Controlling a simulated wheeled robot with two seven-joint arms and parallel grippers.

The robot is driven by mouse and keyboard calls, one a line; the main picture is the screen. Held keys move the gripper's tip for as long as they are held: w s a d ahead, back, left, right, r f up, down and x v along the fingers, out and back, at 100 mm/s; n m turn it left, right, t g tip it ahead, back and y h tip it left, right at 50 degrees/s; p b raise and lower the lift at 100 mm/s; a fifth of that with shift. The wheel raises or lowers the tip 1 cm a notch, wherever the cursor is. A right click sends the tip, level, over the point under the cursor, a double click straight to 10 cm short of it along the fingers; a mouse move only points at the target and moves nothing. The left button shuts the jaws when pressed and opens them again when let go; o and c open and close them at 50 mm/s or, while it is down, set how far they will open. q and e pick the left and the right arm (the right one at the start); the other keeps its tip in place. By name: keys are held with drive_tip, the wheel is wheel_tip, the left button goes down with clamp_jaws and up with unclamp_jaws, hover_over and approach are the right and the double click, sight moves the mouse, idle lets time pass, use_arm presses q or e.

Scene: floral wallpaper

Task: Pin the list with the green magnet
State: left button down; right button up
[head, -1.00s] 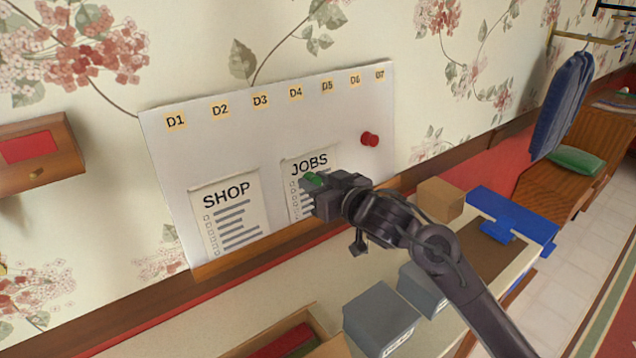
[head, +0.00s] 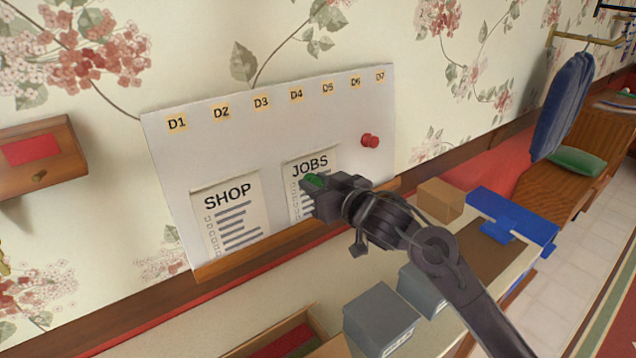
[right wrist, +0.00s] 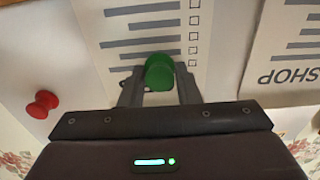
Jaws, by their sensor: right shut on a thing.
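A white board (head: 270,140) leans against the wall with two paper lists on it. The SHOP list (head: 228,205) is on the left and the JOBS list (head: 308,168) is right of it. My right gripper (head: 313,184) is in front of the JOBS list and shut on the green magnet (head: 314,180). In the right wrist view the green magnet (right wrist: 159,71) is between the fingertips, over the JOBS list's printed lines (right wrist: 150,30). I cannot tell whether the magnet touches the paper. My left gripper is out of view.
A red magnet (head: 370,141) is on the board's right side, under day labels D1 to D7. Below the board, the counter holds grey boxes (head: 380,318), a cardboard box (head: 440,200), a blue object (head: 510,220) and an open wooden box (head: 318,325).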

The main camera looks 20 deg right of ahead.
idle(0.4)
drive_tip(key=o, duration=1.7)
drive_tip(key=shift+w, duration=0.1)
drive_tip(key=shift+p+v, duration=0.65)
drive_tip(key=shift+v, duration=0.6)
drive_tip(key=p+v, duration=0.1)
drive_tip(key=v, duration=0.3)
drive_tip(key=shift+s+p, duration=0.3)
drive_tip(key=shift+s, duration=0.05)
drive_tip(key=shift+d, duration=0.1)
